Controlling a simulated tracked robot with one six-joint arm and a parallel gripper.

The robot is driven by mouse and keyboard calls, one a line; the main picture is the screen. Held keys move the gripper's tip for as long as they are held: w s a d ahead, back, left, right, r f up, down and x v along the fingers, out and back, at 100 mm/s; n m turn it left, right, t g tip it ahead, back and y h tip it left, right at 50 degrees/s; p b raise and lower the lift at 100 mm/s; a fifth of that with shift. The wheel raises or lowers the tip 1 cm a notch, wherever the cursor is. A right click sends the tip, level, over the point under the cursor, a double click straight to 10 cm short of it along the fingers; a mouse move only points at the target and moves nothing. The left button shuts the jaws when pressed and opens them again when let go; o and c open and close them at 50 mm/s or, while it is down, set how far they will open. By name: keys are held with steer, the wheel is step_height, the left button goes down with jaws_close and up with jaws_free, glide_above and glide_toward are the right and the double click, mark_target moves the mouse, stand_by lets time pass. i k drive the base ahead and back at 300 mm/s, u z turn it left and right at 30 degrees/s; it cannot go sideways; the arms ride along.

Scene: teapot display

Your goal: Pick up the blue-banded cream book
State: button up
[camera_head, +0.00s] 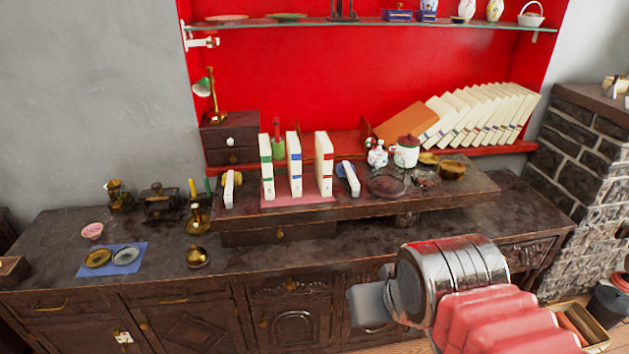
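The blue-banded cream book (295,172) stands upright on a pink mat (318,195) on the raised dark wooden shelf. A green-banded cream book (267,172) stands to its left, and a red-banded cream book (324,170) to its right, with gaps between them. My gripper (368,305) is in front of the cabinet at the lower right, below and well apart from the books. Only a grey part of its end shows past my arm, so its opening is hidden.
A white bookend (229,190) and a blue-and-white piece (350,178) flank the books. Teapots, a dark plate (386,185) and small bowls crowd the right. More cream books (475,115) lean behind. The lower counter's front is mostly clear.

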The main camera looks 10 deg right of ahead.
mark_target(294, 156)
steer(key=k, duration=0.65)
steer(key=u, duration=0.65)
steer(key=i, duration=0.9)
steer(key=u, duration=0.4)
steer(key=i, duration=1.2)
steer(key=z, duration=0.5)
